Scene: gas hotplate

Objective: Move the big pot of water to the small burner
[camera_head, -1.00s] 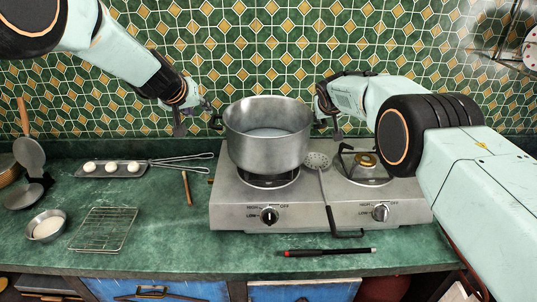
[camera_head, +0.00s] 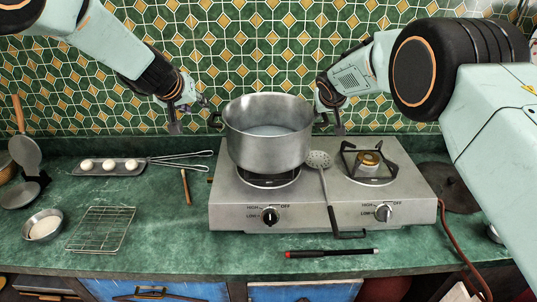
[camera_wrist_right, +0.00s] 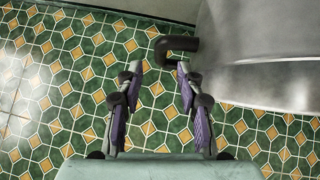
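The big steel pot (camera_head: 268,148) with water in it stands upright on the left burner of the hotplate (camera_head: 238,205). Its two dark handles stick out left and right. The small burner (camera_head: 369,160), with a brass cap and black grate, is on the right and empty. My left gripper (camera_head: 189,113) is open and empty, left of the pot's left handle and apart from it. My right gripper (camera_head: 332,112) is by the pot's right handle. In the right wrist view its fingers (camera_wrist_right: 158,98) are spread with nothing between them, and the pot handle (camera_wrist_right: 175,46) lies beyond them.
A slotted spoon (camera_head: 324,180) lies across the hotplate between the burners. A dark lid (camera_head: 451,188) lies right of the hotplate. A red and black pen-like item (camera_head: 330,253) lies in front. A tray (camera_head: 109,167), whisk (camera_head: 182,158) and wire rack (camera_head: 101,229) are at left.

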